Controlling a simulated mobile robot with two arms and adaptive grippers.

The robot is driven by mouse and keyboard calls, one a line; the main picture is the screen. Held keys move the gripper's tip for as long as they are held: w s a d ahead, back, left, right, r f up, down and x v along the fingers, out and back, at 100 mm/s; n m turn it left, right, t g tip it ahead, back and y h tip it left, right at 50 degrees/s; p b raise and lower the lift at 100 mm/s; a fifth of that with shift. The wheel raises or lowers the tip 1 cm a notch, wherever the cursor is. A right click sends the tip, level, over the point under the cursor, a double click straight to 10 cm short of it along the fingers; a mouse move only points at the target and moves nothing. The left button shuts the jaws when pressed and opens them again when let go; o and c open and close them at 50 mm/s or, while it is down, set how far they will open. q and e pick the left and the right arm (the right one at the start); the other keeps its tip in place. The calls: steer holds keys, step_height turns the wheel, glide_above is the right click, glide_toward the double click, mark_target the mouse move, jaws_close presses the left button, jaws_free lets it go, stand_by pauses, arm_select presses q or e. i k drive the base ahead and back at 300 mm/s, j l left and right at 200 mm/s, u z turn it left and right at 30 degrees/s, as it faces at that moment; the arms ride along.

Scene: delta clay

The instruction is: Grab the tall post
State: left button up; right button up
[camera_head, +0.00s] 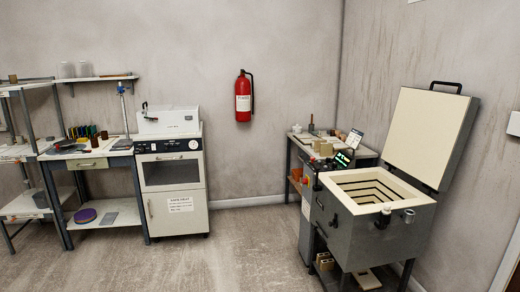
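No gripper of mine shows in the head view. I cannot tell for sure which thing is the tall post. Small beige blocks (324,149), which may be kiln posts, stand on the work table (367,153) at the back right, behind the kiln. A thin upright item (311,123) stands at the far edge of that table. More small tan blocks (325,262) sit low beneath the kiln. All are too small to compare in height.
The grey kiln (350,236) stands front right with its lid (428,136) raised. A white cabinet (172,190), a left workbench (92,160) and shelves (20,152) line the back left. A fire extinguisher (243,100) hangs on the wall. The middle floor (235,250) is clear.

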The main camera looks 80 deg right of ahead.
mark_target(326, 148)
steer(key=z, duration=3.3)
steer(key=i+j+u, duration=0.25)
steer(key=i, duration=0.25)
steer(key=i+u, duration=0.25)
steer(key=i, duration=0.2)
steer(key=i+j, duration=0.1)
steer(key=i, duration=0.9)
steer(key=i+j, duration=0.1)
steer(key=i, duration=0.9)
